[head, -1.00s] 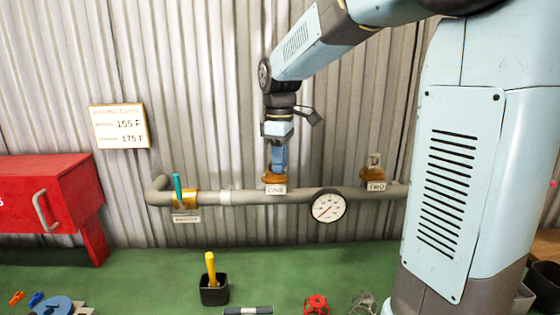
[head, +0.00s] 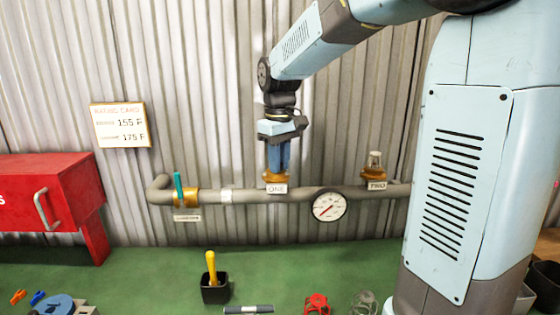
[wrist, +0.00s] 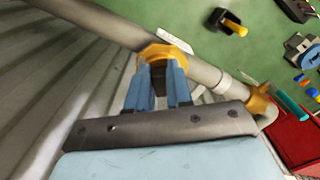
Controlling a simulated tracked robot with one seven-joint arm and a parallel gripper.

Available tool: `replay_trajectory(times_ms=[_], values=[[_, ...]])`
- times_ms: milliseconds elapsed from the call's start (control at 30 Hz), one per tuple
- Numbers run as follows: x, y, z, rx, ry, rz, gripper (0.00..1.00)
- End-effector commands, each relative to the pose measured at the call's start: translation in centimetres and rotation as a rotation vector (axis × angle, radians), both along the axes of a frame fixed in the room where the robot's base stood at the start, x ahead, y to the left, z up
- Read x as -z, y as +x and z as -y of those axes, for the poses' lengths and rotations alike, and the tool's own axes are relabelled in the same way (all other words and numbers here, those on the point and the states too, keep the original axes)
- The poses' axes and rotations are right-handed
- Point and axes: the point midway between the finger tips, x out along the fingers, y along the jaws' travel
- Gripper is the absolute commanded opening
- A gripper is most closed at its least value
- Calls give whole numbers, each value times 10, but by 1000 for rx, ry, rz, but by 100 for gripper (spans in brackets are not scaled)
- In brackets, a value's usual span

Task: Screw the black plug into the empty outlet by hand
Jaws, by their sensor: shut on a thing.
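My gripper (head: 278,165) points straight down at the brass outlet labelled ONE (head: 275,178) on the grey pipe. In the wrist view my gripper (wrist: 158,100) has its two blue fingers closed around a dark piece, the black plug (wrist: 160,84), right at the brass outlet (wrist: 165,52). The fingers and the outlet hide most of the plug, so I cannot tell how deep it sits.
A pressure gauge (head: 329,204) hangs on the pipe right of outlet ONE. A teal-handled valve (head: 180,190) is at the left. A black cup (head: 215,291) with a yellow-handled tool, a red cabinet (head: 60,195) and loose parts are below. The corrugated wall (head: 230,90) is close behind.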

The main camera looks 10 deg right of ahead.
Motion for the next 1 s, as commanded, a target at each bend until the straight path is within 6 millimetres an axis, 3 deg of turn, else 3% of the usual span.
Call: replay_trajectory(times_ms=[167,533,700,733,1000], values=[[-1,0,-1,102,0,3,0],[-1,0,-1,128,0,3,0],[-1,0,-3,265,0,3,0],[-1,0,-3,258,0,3,23],[0,-1,-3,254,1,2,49]])
